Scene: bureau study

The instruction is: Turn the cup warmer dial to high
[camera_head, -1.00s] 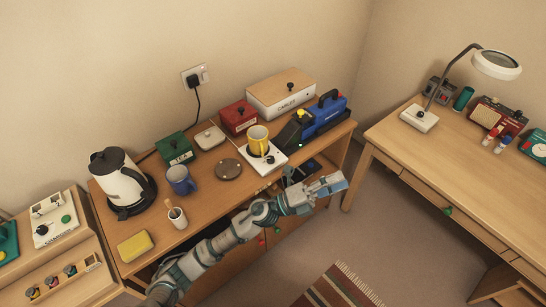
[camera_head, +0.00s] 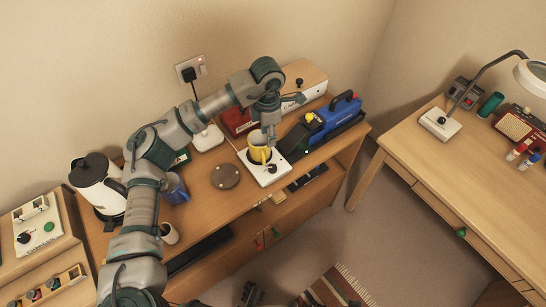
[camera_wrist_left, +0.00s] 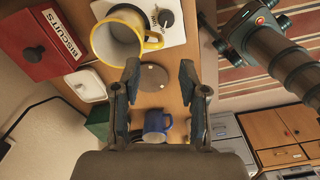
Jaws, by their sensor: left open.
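The white cup warmer (camera_head: 283,173) sits on the wooden sideboard with a yellow mug (camera_head: 258,148) on it. Its black dial (camera_head: 272,168) is at the front edge, beside the mug; the dial also shows in the wrist view (camera_wrist_left: 166,18), with lettering too small to read surely. My left gripper (camera_head: 271,138) is open, pointing down just above the warmer and beside the mug. In the wrist view, its fingers (camera_wrist_left: 160,82) are apart with nothing between them, and the mug and dial lie beyond their tips. A dark part at the bottom of the head view may be my right gripper.
A round brown coaster (camera_head: 225,176) and a blue mug (camera_head: 175,188) are to the left. A red biscuit tin (camera_head: 236,122) and a blue and black machine (camera_head: 335,118) stand behind and right. A white kettle (camera_head: 97,182) stands at far left.

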